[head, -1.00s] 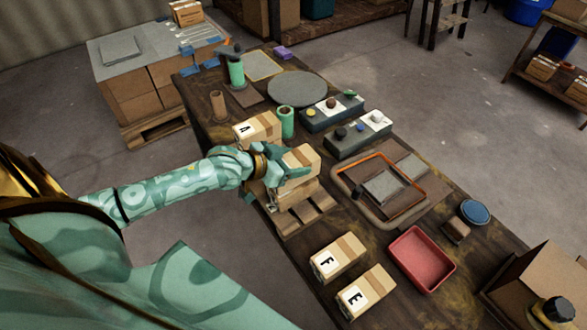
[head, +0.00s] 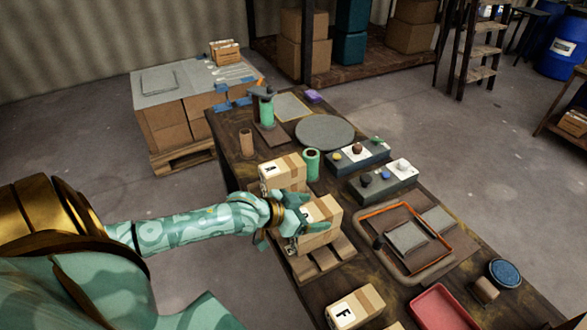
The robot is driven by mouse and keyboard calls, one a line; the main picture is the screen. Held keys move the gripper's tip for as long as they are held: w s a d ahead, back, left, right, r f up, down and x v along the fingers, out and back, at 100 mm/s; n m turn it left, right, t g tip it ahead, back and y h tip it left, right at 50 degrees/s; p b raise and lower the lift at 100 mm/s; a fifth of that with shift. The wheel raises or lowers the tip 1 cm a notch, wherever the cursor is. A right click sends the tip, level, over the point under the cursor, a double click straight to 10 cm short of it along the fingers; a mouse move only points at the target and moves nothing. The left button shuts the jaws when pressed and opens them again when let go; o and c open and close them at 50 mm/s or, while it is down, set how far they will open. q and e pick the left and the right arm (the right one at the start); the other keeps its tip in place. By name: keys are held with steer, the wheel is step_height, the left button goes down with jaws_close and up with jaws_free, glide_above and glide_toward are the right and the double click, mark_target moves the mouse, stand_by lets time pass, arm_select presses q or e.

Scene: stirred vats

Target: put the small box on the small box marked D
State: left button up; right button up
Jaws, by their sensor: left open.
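My left gripper (head: 297,214) is open, with its green fingers at the left side of a small tan box (head: 324,210). This box appears to sit on another tan box (head: 319,240) on a small wooden pallet (head: 322,268). The fingers cover part of both boxes, and I cannot read a D on either. Whether the fingers still touch the upper box is not clear. A small box marked A (head: 283,171) stands just behind, and a box marked F (head: 356,306) stands nearer. My right gripper is not in view.
A green cylinder (head: 312,164) stands close behind the stack. Grey switch boxes (head: 382,183) and an orange-rimmed tray (head: 449,241) lie to the right. A red tray (head: 441,308) is at the front. Some bare tabletop shows between the pallet and box F.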

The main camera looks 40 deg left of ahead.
arm_select(q)
steer(key=p+v, duration=0.3)
steer(key=v, duration=0.8)
steer(key=s+a+f+n+g+y, duration=0.1)
steer(key=s+a+f+y, duration=0.15)
steer(key=f, duration=0.55)
steer(key=s+a+f+n+g+y, duration=0.1)
steer(key=s+a+f, duration=0.2)
steer(key=f, duration=0.4)
steer(key=s+a+f+n+g+y, duration=0.1)
steer(key=s+a+f+y, duration=0.15)
steer(key=f, duration=0.55)
steer(key=s+d+f+g, duration=0.2)
steer(key=s+d+f, duration=0.1)
steer(key=s+f, duration=0.35)
steer(key=s+d+f+g, duration=0.2)
steer(key=s+d+f, duration=0.1)
steer(key=s+f, duration=0.35)
steer(key=s+d+f+m+g+h, duration=0.1)
steer(key=s+d+f+m+g, duration=0.1)
steer(key=s+d, duration=0.7)
steer(key=s+f+g, duration=0.1)
steer(key=s+f, duration=0.1)
steer(key=s, duration=0.2)
steer(key=shift+s+d+f, duration=0.4)
